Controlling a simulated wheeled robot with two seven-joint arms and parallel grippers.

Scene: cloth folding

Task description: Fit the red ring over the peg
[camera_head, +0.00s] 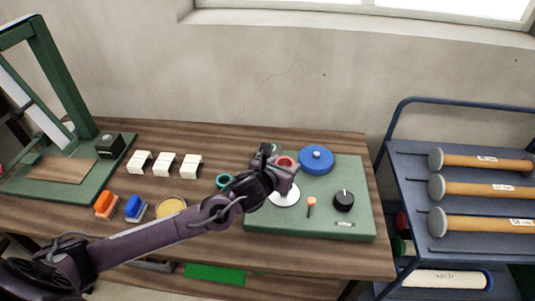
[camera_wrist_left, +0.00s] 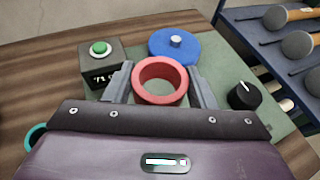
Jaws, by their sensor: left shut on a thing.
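The red ring (camera_head: 285,162) is in my left gripper (camera_head: 281,171), above the green board. In the left wrist view the red ring (camera_wrist_left: 139,84) sits between the two grey fingers of my left gripper (camera_wrist_left: 161,86), with its hole facing up toward the camera. A round white disc (camera_head: 286,199) lies on the board below the gripper. I cannot make out a peg on it, as the gripper covers part of that area. A small orange-topped pin (camera_head: 311,201) stands to the right of the disc. My right gripper is not in view.
The green board (camera_head: 355,215) also bears a blue disc with a knob (camera_head: 317,161), a black dial (camera_head: 344,201) and a green-buttoned box (camera_wrist_left: 100,62). A teal ring (camera_head: 224,181) lies left of the board. A blue cart (camera_head: 410,165) stands right of the table.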

